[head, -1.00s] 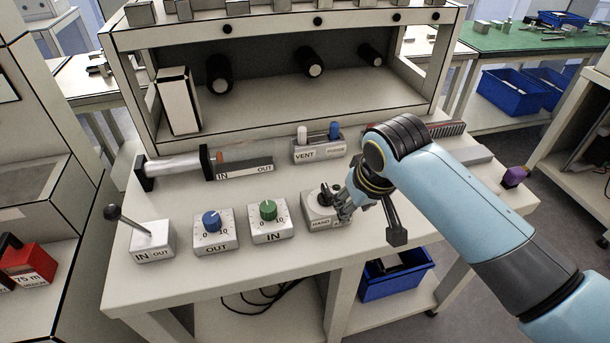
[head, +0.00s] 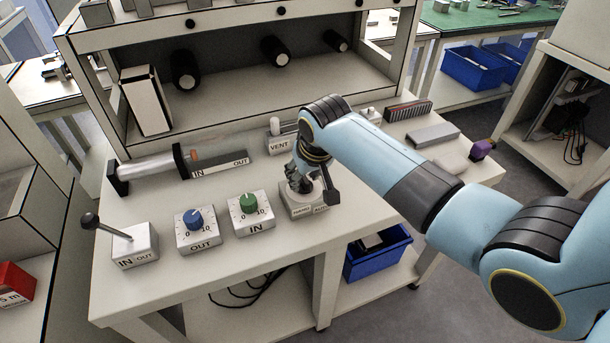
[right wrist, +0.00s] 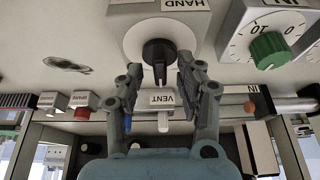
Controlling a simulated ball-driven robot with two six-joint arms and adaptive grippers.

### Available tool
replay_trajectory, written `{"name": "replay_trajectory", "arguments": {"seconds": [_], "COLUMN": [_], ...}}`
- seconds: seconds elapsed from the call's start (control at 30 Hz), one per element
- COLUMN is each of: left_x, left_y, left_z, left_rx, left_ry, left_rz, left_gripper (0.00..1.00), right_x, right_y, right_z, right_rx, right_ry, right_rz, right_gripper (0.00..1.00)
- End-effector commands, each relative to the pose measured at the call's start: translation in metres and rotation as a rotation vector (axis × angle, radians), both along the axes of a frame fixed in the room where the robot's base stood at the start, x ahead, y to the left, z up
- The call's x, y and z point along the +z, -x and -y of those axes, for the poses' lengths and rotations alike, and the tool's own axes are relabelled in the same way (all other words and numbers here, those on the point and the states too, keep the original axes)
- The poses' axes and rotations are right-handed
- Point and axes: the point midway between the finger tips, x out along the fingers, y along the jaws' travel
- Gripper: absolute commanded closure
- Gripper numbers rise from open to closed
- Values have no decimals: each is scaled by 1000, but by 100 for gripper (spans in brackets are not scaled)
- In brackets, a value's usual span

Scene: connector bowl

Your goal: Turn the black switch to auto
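The black switch (right wrist: 160,52) is a round knob with a raised grip on a white disc. In the right wrist view its grip points down the picture, toward my palm. It sits on a grey box (head: 303,212), labelled HAND on the left and AUTO on the right in the head view. My right gripper (right wrist: 160,72) is open, with one finger on each side of the knob's grip and a visible gap on both sides. In the head view, my right gripper (head: 298,180) is over the box and hides the knob. My left gripper is not in view.
The green IN dial (head: 249,204) and blue OUT dial (head: 194,219) stand left of the switch box. A lever box (head: 134,245) is farther left. The VENT box (head: 279,143) is close behind. Bare table lies right of the switch.

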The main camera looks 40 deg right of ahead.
Motion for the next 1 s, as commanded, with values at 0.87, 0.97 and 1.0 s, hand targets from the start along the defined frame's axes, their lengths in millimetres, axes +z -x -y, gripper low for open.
{"name": "replay_trajectory", "arguments": {"seconds": [0.87,0.97,1.0], "left_x": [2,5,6], "left_y": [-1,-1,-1], "left_z": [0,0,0], "left_rx": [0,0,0], "left_ry": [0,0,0], "left_rz": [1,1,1], "left_gripper": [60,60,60], "right_x": [-1,0,0], "right_y": [0,0,0], "right_z": [0,-1,-1], "right_rx": [-12,-37,-53], "right_ry": [0,-2,-2], "right_rz": [-1,-2,-2], "right_gripper": [100,100,100]}}
